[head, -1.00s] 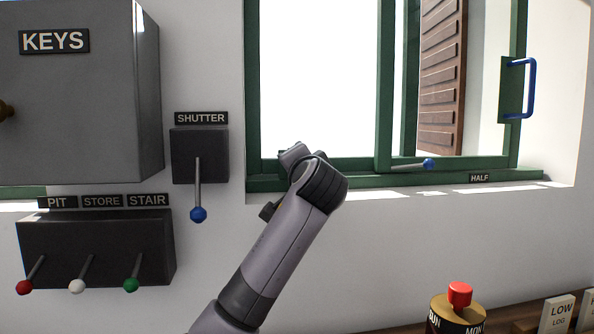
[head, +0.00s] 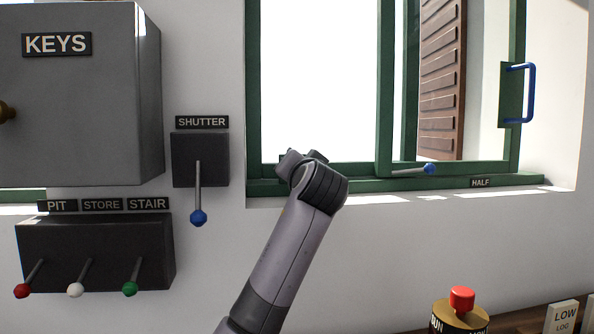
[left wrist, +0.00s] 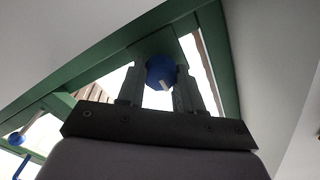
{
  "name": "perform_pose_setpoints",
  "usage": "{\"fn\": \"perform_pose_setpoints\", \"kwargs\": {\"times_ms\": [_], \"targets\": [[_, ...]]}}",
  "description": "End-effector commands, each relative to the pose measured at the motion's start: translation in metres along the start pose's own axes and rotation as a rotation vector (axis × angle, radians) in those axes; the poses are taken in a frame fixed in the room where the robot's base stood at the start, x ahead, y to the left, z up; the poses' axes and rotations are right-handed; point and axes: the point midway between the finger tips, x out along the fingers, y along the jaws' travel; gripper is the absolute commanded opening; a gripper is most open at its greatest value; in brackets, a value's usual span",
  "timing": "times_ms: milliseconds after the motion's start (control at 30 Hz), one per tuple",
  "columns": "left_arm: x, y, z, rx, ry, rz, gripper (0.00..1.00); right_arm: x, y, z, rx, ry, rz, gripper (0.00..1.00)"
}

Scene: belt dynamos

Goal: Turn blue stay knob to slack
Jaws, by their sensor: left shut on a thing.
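The blue stay knob (left wrist: 160,72) shows in the left wrist view, with a pale mark on its face, by the green window frame. My left gripper (left wrist: 159,84) is shut on it, one dark finger on each side. In the head view my left wrist hides the knob and the fingers at the lower left of the window. I cannot read the knob's setting. My right gripper is in neither view.
A stay arm with a blue ball (head: 430,168) lies along the sill near the HALF label (head: 481,183). A blue handle (head: 528,93) is on the right sash. The SHUTTER lever (head: 198,190) and three coloured levers are at left. A red-topped can (head: 461,312) stands below.

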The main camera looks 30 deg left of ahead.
Motion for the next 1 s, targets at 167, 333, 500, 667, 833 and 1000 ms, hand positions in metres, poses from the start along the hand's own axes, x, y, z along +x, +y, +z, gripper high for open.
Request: {"fn": "perform_pose_setpoints", "kwargs": {"times_ms": [167, 333, 500, 667, 833, 1000], "targets": [[0.0, 0.002, 0.001, -0.002, -0.002, 0.004, 0.42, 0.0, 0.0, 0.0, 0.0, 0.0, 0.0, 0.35], [0.0, 0.001, 0.0, -0.001, -0.001, 0.003, 0.61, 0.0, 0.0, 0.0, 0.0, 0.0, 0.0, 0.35], [-0.001, 0.001, 0.0, -0.001, 0.0, 0.002, 0.61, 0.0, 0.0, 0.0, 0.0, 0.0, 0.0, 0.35], [-0.011, 0.001, 0.0, -0.001, 0.002, 0.001, 0.61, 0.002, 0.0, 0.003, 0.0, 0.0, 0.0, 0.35], [-0.037, 0.002, 0.001, -0.003, 0.003, 0.003, 0.61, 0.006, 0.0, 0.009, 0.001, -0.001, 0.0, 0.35], [-0.061, 0.002, 0.001, -0.002, 0.002, 0.004, 0.61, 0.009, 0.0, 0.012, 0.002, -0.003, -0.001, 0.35]]}}
